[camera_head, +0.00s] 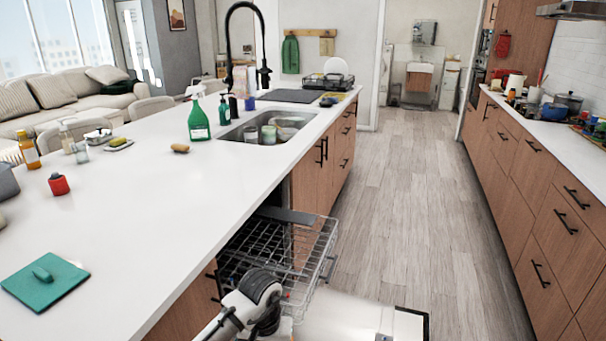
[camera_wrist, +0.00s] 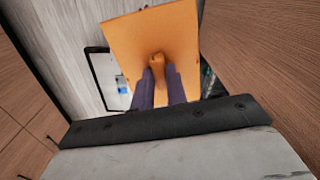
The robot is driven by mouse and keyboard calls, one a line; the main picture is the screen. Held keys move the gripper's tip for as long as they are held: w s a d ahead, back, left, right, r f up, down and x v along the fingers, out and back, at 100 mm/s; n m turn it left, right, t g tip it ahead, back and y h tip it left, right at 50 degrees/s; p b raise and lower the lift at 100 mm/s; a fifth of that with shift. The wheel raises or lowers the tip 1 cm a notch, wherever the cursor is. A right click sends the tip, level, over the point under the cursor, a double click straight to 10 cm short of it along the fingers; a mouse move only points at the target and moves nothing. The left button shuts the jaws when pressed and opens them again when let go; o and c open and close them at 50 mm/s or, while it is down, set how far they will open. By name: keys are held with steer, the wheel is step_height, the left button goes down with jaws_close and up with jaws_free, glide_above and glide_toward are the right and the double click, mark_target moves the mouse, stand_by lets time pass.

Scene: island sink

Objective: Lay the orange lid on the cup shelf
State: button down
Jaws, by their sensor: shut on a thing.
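In the wrist view the orange lid (camera_wrist: 134,38) is a flat, square plate with a round knob. My gripper (camera_wrist: 160,72) is shut on the knob, its two dark fingers on either side of it. In the head view my white and black arm reaches low beside the island's front; the fingers and lid are hidden there. A wire dishwasher rack (camera_head: 318,258) is pulled out under the counter, just beyond my arm. A dark grey flat slab (camera_head: 288,215) lies at its top; I cannot tell whether it is the cup shelf.
The white island counter (camera_head: 180,215) overhangs to the left. A green square lid (camera_head: 45,290) lies on it. A pale panel (camera_head: 345,318) stands open low beside the rack. A dark bar (camera_wrist: 165,122) crosses the wrist view close up. The wooden floor aisle (camera_head: 400,200) is clear.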

steer(key=w+d+f+n, duration=0.1)
steer(key=w+d+f, duration=0.25)
steer(key=f, duration=0.45)
steer(key=w+d+f, duration=0.2)
steer(key=d+f, duration=0.3)
steer(key=f, duration=0.4)
steer(key=s+f, duration=0.4)
steer(key=f, duration=0.2)
steer(key=shift+s+a+b, duration=0.2)
steer(key=shift+s+b, duration=0.1)
steer(key=shift+s, duration=0.1)
